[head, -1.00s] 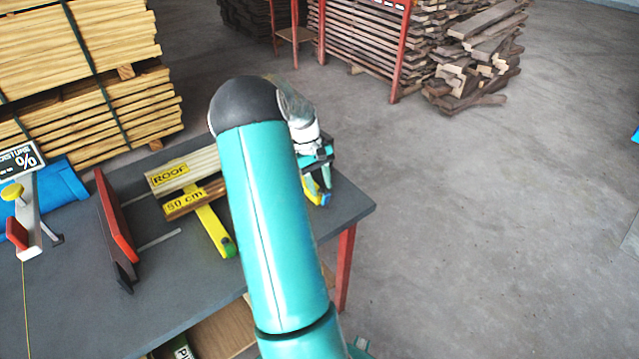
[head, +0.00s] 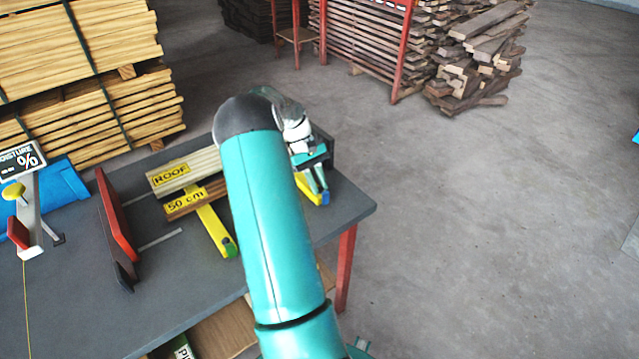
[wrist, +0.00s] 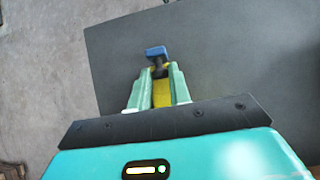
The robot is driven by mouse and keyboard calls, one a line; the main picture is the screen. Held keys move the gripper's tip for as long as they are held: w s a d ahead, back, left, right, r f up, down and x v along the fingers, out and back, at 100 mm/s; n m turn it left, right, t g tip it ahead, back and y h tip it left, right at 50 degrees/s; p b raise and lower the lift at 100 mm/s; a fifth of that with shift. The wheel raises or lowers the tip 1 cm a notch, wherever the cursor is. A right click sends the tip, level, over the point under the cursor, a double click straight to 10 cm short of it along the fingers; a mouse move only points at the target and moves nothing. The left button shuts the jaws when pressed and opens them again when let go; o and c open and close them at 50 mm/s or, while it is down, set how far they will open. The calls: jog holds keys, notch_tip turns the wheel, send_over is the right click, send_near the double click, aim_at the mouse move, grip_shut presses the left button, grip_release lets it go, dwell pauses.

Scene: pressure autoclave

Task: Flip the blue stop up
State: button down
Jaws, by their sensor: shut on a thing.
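The blue stop (head: 324,198) sits at the end of a yellow bar (head: 312,197) near the right end of the grey table (head: 352,205). In the wrist view the blue stop (wrist: 156,51) shows just beyond my fingertips, with a dark stem below it and the yellow bar (wrist: 162,94) between the fingers. My gripper (head: 318,188) points down at the bar's end, and its fingers lie on both sides of the stop's stem. It also shows in the wrist view (wrist: 158,75), shut on the stop. The exact contact is too small to tell.
A second yellow bar with a green end (head: 228,246) lies left of my arm, by the boards marked ROOF (head: 172,179) and 50 cm (head: 186,203). A red guard (head: 116,222) stands farther left. The table's right corner is clear.

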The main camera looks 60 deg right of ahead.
jog(key=shift+w, duration=0.1)
jog(key=c, duration=1.3)
grip_release()
jog(key=shift+d+f, duration=0.1)
jog(key=v, duration=1.3)
jog(key=shift+w+d+r, duration=0.15)
jog(key=shift+w+r, duration=0.05)
jog(key=shift+w, duration=0.2)
